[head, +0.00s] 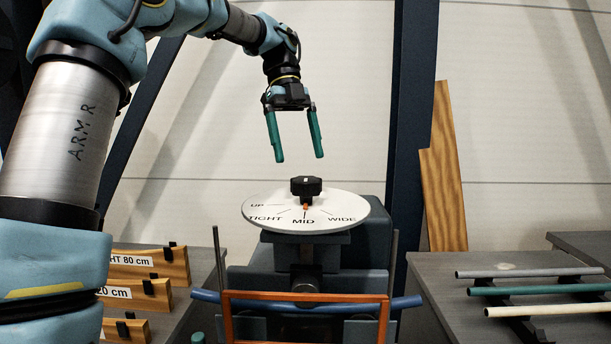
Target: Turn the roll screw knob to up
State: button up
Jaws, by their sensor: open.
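The roll screw knob (305,187) is a black knob on a round white dial plate (348,208). The plate carries the words UP, TIGHT, MID and WIDE, with short lines toward them. An orange pointer (306,207) on the knob's near side points down in the picture, toward MID. UP is printed at the plate's left. My gripper (298,159) hangs above the knob with its two green fingers pointing down. The fingers are open and apart, with nothing between them. They do not touch the knob.
The dial sits on a blue-grey machine with an orange frame (304,297) and a blue bar (210,297) in front. Labelled wooden boards (150,264) stand at left. Coloured rods (540,289) lie on a right-hand rack. A dark post (412,120) rises behind.

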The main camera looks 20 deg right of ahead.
aim_at(304, 178)
jog(key=shift+p+x, duration=0.65)
jog(key=shift+x, duration=2.5)
jog(key=c, duration=1.3)
